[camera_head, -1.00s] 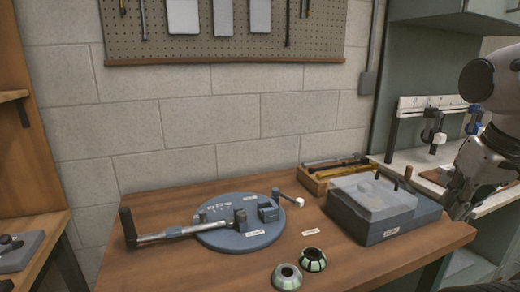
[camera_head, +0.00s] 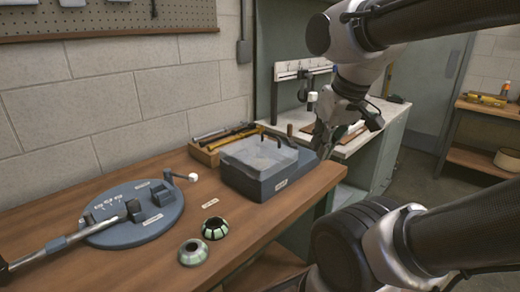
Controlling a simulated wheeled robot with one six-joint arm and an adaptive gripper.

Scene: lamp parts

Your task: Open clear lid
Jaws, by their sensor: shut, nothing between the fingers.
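The clear lid (camera_head: 256,152) lies closed over a dark grey box (camera_head: 268,186) at the right end of the wooden bench. My gripper (camera_head: 322,143) is just right of the box's back right corner, pointing down, shut and empty. Its fingertips are small and dark here, and I cannot tell whether they touch the box. A short dark post (camera_head: 289,130) stands near the back of the box.
A wooden tray of tools (camera_head: 222,142) sits behind the box. A round blue-grey base (camera_head: 135,212) with a lever is on the left. Two ring-shaped parts (camera_head: 215,228) (camera_head: 193,252) lie in front. A side bench (camera_head: 345,142) stands behind my gripper.

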